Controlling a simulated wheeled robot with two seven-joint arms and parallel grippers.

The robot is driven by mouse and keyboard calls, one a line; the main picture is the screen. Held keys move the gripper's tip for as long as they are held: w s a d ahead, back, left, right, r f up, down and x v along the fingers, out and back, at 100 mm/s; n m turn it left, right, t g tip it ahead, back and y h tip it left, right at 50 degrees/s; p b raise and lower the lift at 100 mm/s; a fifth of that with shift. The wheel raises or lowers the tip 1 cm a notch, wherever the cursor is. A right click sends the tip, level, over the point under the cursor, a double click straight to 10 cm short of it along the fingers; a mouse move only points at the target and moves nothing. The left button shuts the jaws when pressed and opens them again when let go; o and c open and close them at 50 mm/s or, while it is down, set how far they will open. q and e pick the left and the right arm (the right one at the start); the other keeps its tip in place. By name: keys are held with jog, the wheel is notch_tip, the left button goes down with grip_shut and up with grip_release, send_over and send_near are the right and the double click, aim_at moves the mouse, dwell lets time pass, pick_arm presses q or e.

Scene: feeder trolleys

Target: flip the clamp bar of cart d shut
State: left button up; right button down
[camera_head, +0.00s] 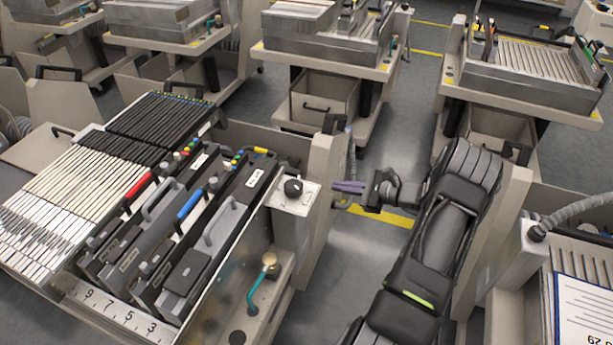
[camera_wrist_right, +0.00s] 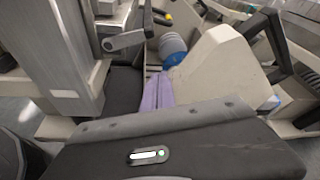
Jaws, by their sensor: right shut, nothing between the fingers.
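My right gripper (camera_head: 347,187) reaches in from the right with its purple fingers shut and empty, pointing left. The fingers also show in the wrist view (camera_wrist_right: 158,92). They are just right of the pale box with a black knob (camera_head: 293,188) at the corner of the near feeder cart (camera_head: 318,200). In the wrist view a grey lever bar (camera_wrist_right: 126,40) juts from a grey post, above and left of the fingers and apart from them. No letter naming cart d is readable, and I cannot tell for sure which part is its clamp bar. My left gripper is not in view.
Several black feeders with handles (camera_head: 190,204) fill the near cart. Another cart with a grey hose (camera_head: 570,213) stands at right. Other carts (camera_head: 535,75) line the back. Grey floor is free between them.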

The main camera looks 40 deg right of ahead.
jog(key=shift+w+f, duration=0.1)
jog(key=w+a+p, duration=0.1)
jog(key=w+a, duration=0.3)
jog(key=w, duration=0.4)
jog(key=shift+a+r+p, duration=0.3)
jog(key=shift+r+p, duration=0.1)
dwell(0.4)
